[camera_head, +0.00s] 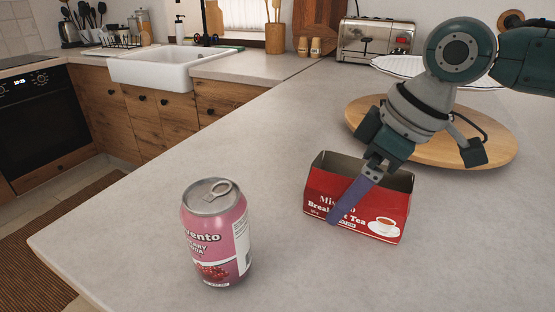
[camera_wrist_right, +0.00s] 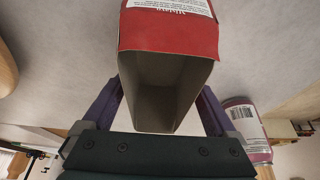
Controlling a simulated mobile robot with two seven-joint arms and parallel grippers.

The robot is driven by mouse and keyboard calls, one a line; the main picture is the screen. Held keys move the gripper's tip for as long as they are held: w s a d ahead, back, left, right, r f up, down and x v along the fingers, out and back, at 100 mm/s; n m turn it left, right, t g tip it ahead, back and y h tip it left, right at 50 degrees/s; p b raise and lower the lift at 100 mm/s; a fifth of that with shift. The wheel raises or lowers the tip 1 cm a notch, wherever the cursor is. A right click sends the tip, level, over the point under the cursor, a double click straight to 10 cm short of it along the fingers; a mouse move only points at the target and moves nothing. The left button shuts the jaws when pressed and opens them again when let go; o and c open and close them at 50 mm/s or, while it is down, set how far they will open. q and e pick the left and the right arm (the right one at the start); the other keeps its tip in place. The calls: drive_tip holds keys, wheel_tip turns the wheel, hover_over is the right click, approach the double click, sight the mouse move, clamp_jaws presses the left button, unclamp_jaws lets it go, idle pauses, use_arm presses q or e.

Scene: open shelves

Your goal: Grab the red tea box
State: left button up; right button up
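The red tea box (camera_head: 352,207) stands on the grey countertop with its top open, label facing the head camera. My right gripper (camera_head: 358,190) reaches down over it. One purple finger lies across the front of the box; the other is hidden behind it in the head view. In the right wrist view, the box (camera_wrist_right: 168,42) sits between the two spread fingers of my right gripper (camera_wrist_right: 163,92). Narrow gaps show beside the box near the finger bases; contact at the tips is unclear. My left gripper is not in view.
A pink soda can (camera_head: 216,236) stands upright left of the box. A round wooden board (camera_head: 480,148) lies behind it under my right arm. A toaster (camera_head: 375,40) and a white plate (camera_head: 400,66) are farther back. The counter's left edge is near the can.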

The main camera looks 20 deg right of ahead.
drive_tip(key=c, duration=1)
drive_tip(key=shift+o, duration=0.2)
